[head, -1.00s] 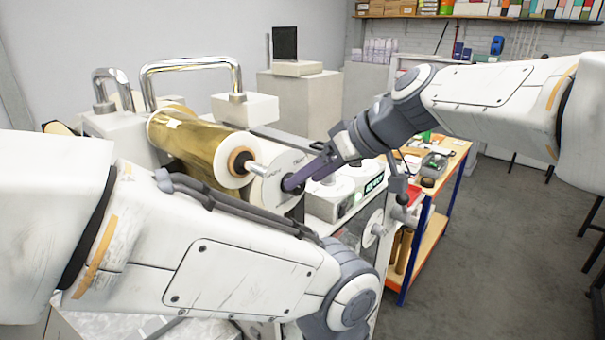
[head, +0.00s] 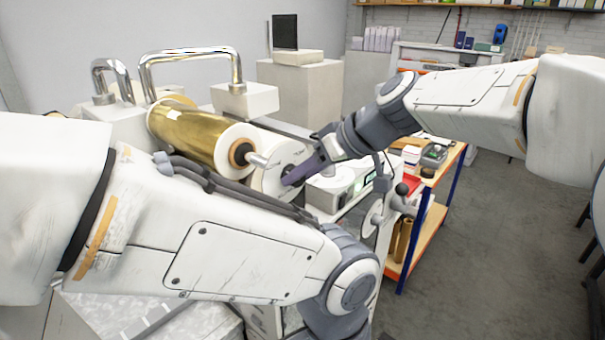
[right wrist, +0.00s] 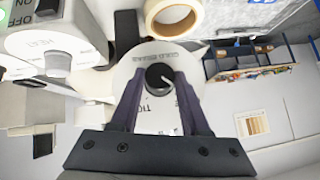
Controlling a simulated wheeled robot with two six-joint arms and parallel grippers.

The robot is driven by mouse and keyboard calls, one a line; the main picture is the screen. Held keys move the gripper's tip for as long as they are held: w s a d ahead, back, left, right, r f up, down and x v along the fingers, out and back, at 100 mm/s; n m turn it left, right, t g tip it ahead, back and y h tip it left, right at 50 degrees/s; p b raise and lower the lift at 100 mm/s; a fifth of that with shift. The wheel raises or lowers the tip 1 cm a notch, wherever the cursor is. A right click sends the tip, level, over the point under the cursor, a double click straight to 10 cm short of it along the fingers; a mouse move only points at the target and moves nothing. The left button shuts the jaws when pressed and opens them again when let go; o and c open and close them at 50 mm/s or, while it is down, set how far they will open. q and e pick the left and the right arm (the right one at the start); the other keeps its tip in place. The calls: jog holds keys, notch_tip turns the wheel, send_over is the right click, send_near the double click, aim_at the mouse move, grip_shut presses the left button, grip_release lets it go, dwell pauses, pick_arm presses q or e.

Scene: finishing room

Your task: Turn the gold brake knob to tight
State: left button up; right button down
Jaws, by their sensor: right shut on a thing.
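The brake knob (right wrist: 160,76) is small, round and black with a white pointer line, in front of a white dial disc (right wrist: 131,72) lettered GOLD BRAKE. In the right wrist view the pointer slants toward the lower right. Part of another word shows below the knob, partly hidden by my fingers. My right gripper (head: 292,179) is shut on the knob, one finger on each side. In the head view the disc (head: 268,178) stands at the end of the gold foil roll (head: 190,137), and my fingers cover the knob. My left gripper is out of view; only its arm shows.
Chrome handles (head: 190,58) stand behind the roll. A white unit with a green display (head: 369,178) sits beyond my right fingers. An orange-edged trolley (head: 428,232) with blue legs stands at the right. Grey floor (head: 480,255) is open beyond it.

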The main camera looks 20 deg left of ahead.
jog(key=m+g+y+b, duration=0.2)
jog(key=g, duration=0.1)
jog(key=f+m+g+y+b, duration=0.1)
jog(key=m+g+y+b, duration=0.1)
jog(key=m, duration=0.1)
jog(key=w+m+g+y+b, duration=0.1)
jog(key=m+g+y+b, duration=0.1)
jog(key=g, duration=0.1)
jog(key=shift+w+d+f+g+y, duration=0.1)
jog(key=shift+d+f+g+y, duration=0.1)
jog(key=shift+g+y, duration=0.1)
jog(key=shift+m+g+y+b, duration=0.4)
jog(key=shift+m+y+b, duration=0.55)
jog(key=shift+m, duration=0.35)
jog(key=shift+c, duration=1.9)
grip_release()
